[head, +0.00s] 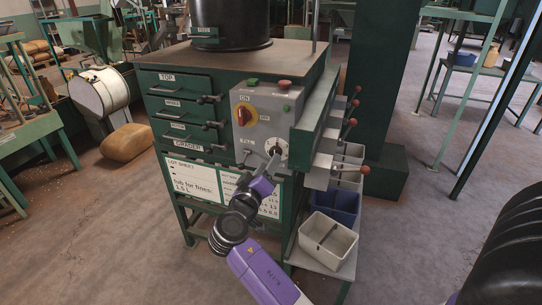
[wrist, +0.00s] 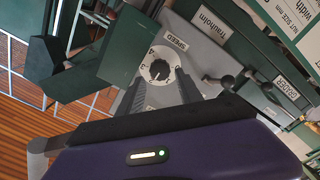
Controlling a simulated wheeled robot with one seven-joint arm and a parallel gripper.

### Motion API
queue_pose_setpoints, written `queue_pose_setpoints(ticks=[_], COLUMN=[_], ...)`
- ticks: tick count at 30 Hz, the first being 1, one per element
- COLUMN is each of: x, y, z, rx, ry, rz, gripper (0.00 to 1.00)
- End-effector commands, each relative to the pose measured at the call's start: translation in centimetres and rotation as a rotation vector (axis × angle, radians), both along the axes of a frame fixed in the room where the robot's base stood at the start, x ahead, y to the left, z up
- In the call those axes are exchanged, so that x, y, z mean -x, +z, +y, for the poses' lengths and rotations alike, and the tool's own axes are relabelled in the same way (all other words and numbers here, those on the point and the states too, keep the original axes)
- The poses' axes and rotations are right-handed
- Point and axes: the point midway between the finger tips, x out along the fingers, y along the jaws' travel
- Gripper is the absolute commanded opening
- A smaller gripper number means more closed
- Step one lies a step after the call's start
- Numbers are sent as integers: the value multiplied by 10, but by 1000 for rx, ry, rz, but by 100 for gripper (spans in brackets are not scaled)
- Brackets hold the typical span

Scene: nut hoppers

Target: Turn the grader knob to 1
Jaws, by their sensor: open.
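The knob (wrist: 159,70) is a dark round knob on a white numbered dial, with a SPEED label beside it in the wrist view. In the head view its white dial (head: 281,146) sits low on the grey control panel of the green grader. The knob's exact setting is too small to read. My gripper (wrist: 161,83) is open, with its two dark fingers pointing at the dial, one on each side of the knob. I cannot tell whether they touch it. In the head view my gripper (head: 272,163) is just in front of the dial and partly hides it.
Above the dial are a red rotary switch (head: 242,116) on a yellow plate, a green button (head: 253,82) and a red button (head: 285,84). Red-knobbed levers (head: 352,122) stick out at right. Bins (head: 327,241) stand below them. Drawers (head: 180,84) are at left.

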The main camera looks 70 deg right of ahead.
Motion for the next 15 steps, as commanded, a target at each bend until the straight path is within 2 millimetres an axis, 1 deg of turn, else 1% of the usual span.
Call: queue_pose_setpoints(ticks=[1,3,7,12,15], x=[0,-1,-3,-4,-4], y=[2,2,1,0,0], z=[-9,-20,-38,-51,-53], rx=[0,1,-1,-1,0], ry=[-4,-4,-2,1,1], rz=[0,0,-1,0,1], gripper=[42,42,42,42,42])
